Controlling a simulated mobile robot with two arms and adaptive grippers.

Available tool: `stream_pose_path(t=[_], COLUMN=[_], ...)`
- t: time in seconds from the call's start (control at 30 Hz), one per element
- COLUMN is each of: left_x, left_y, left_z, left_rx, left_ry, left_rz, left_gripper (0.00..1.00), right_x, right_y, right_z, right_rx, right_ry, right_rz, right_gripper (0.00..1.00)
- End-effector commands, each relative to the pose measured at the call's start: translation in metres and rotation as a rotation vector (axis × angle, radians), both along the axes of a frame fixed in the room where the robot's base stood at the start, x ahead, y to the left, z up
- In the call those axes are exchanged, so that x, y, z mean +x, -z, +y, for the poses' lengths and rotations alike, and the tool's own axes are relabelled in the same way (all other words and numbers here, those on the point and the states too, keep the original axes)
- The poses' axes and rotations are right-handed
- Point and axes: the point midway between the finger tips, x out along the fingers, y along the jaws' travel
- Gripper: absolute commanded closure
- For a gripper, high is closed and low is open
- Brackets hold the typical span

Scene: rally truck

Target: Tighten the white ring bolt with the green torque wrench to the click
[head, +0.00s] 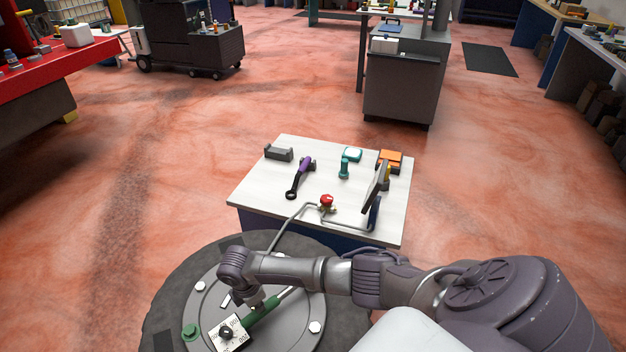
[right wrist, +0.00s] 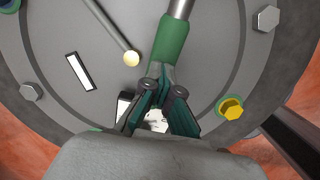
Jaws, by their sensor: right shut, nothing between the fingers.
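The green torque wrench (head: 264,314) lies across the grey wheel disc (head: 295,335), with a white numbered dial plate (head: 228,334) at its lower-left end. Its green sleeve (right wrist: 171,42) and metal shaft show in the right wrist view. My right gripper (head: 256,305) points down at the wrench; its fingers (right wrist: 160,78) are shut with nothing between them, over or against the sleeve's near end. I cannot tell if they touch it. A bolt with a green ring (head: 190,332) sits left of the dial. I cannot make out a white ring; the dial may hide it. My left gripper is not in view.
Plain hex bolts (head: 315,327) stand around the disc. A dark tyre (head: 165,305) surrounds the disc. Floor beyond is open.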

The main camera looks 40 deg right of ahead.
Motion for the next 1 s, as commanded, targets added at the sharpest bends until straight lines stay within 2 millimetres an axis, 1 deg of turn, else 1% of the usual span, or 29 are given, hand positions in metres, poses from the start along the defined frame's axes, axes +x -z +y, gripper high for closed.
stream_pose_path(t=[0.03, 0.53, 1.0], left_x=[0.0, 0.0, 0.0], left_y=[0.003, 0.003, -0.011], left_z=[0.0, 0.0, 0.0], left_rx=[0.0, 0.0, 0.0], left_ry=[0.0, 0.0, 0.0], left_rz=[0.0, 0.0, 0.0], left_gripper=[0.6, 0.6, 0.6], right_x=[-0.012, -0.012, -0.013], right_y=[0.016, 0.016, 0.004], right_z=[-0.005, -0.003, -0.009], right_rx=[-0.011, -0.005, 0.056], right_ry=[0.0, 0.0, 0.001], right_rz=[0.024, 0.022, 0.019], right_gripper=[1.0, 1.0, 1.0])
